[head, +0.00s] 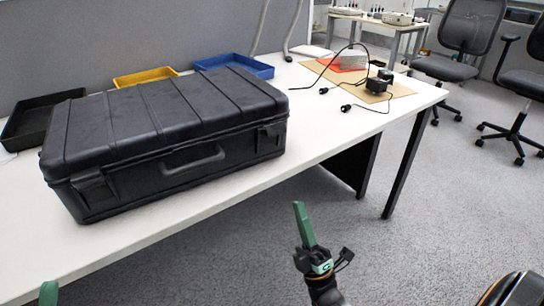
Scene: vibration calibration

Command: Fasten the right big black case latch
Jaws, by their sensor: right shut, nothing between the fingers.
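The big black case (165,135) lies on the white table with its lid down and its handle (193,160) facing me. Its right latch (269,138) is at the right end of the front face; I cannot tell whether it is fastened. The left latch (92,187) is at the left end of the front. My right gripper (300,208) has green fingers pressed together and is empty. It is off the table's front edge, below and right of the right latch, apart from the case. Only a green tip of my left gripper (48,293) shows at the bottom left edge.
Behind the case are a black tray (35,112), a yellow tray (145,77) and a blue tray (235,65). Cables and small devices lie on a brown board (378,88) at the table's right end. The white table (310,125) is bare right of the case.

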